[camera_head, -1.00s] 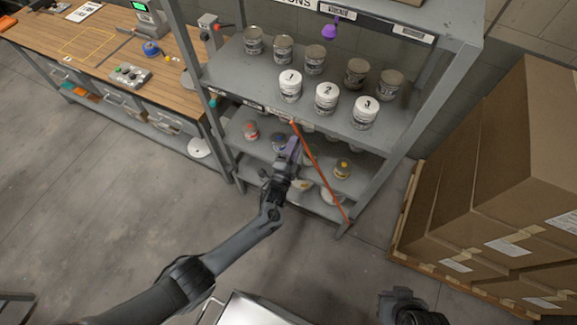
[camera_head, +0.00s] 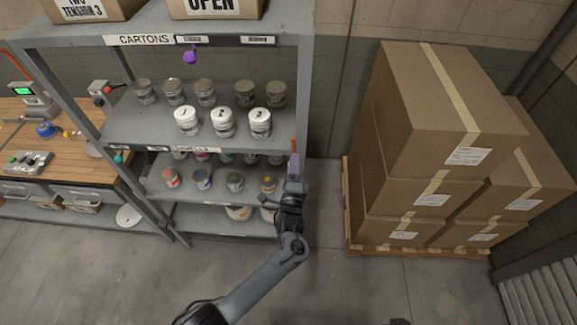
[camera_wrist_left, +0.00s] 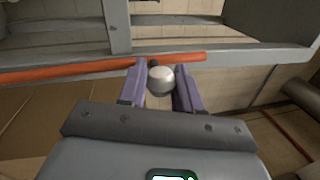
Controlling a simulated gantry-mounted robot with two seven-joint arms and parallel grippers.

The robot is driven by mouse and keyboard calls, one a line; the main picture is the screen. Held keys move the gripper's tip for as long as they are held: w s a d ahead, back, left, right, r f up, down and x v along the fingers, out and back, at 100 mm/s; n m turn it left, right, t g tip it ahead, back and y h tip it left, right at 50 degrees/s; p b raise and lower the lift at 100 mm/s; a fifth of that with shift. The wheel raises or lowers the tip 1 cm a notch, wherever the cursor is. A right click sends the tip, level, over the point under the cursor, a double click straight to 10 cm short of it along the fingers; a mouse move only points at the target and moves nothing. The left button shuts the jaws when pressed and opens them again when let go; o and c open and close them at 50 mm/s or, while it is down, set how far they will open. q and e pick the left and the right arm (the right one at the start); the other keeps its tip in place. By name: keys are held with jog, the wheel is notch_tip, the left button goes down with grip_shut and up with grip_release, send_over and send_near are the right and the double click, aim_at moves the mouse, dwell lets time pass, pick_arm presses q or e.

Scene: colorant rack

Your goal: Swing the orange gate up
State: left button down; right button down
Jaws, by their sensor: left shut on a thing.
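The orange gate (camera_head: 293,147) is a thin bar, mostly hidden in the head view. A short piece of it shows upright along the shelf's right front post. In the left wrist view the orange bar (camera_wrist_left: 60,73) runs across the picture, with a pale round knob (camera_wrist_left: 160,82) beside it. My left gripper (camera_head: 294,167) is at the right post, its purple fingers on either side of the knob in the left wrist view (camera_wrist_left: 160,92), shut on it. Only a dark sliver, likely my right gripper (camera_head: 400,322), shows at the bottom edge; its jaws cannot be made out.
The grey shelf rack (camera_head: 130,135) holds several cans, including white numbered ones, on its upper level and coloured ones below. Stacked cartons (camera_head: 440,130) on a pallet stand to the right. A wooden workbench (camera_head: 75,150) is at the left. The floor in front is clear.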

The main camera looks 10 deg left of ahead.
pick_arm(q)
jog(key=shift+d+f, duration=0.3)
jog(key=shift+d, duration=0.1)
pick_arm(e)
jog(key=shift+s+f, duration=0.15)
jog(key=shift+f, duration=0.05)
pick_arm(q)
jog(key=shift+d, duration=0.1)
jog(key=c, duration=1)
grip_release()
jog(key=shift+d+r, duration=0.1)
jog(key=shift+d, duration=0.05)
jog(key=shift+o, duration=0.9)
jog(key=shift+d, duration=0.25)
jog(key=shift+a+r, duration=0.15)
jog(key=shift+a, duration=0.1)
jog(key=shift+s, duration=0.25)
jog(key=a+v, duration=0.1)
jog(key=v, duration=0.9)
jog(key=shift+d, duration=0.4)
pick_arm(e)
jog(key=shift+d+r, duration=0.2)
jog(key=shift+d, duration=0.05)
pick_arm(q)
jog(key=shift+s, duration=0.1)
